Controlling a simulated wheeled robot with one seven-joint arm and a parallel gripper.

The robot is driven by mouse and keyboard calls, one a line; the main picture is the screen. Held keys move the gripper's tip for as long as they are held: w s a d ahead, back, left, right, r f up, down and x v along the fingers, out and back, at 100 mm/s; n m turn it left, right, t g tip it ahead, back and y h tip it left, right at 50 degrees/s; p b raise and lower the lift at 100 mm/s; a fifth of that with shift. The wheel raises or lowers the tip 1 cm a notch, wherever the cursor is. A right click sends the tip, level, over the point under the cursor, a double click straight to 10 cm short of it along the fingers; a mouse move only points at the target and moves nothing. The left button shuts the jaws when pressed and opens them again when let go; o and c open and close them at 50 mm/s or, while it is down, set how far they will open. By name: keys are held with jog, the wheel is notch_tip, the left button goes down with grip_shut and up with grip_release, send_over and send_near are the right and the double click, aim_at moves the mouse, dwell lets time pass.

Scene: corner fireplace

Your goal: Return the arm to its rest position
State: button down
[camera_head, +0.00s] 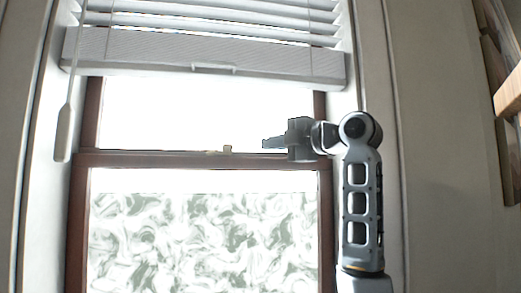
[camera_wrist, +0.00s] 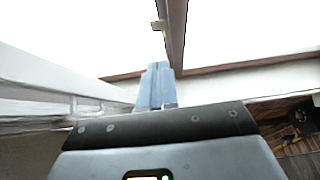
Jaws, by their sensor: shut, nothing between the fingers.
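My gripper (camera_head: 268,143) is in the head view, in front of the window near its middle rail. It points to the left, at the end of my raised arm. In the wrist view its two fingers (camera_wrist: 157,85) are together with nothing between them. The gripper holds no object. My arm stands upright at the right side of the window and bends left at the top.
A window (camera_head: 205,158) with a brown frame fills the middle, its lower pane patterned. A white blind (camera_head: 205,62) hangs over its top, with a hanging pull (camera_head: 63,133) at left. A wooden shelf edge (camera_head: 508,92) is at the far right.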

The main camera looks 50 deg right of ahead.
jog(key=shift+s, duration=0.25)
dwell(0.4)
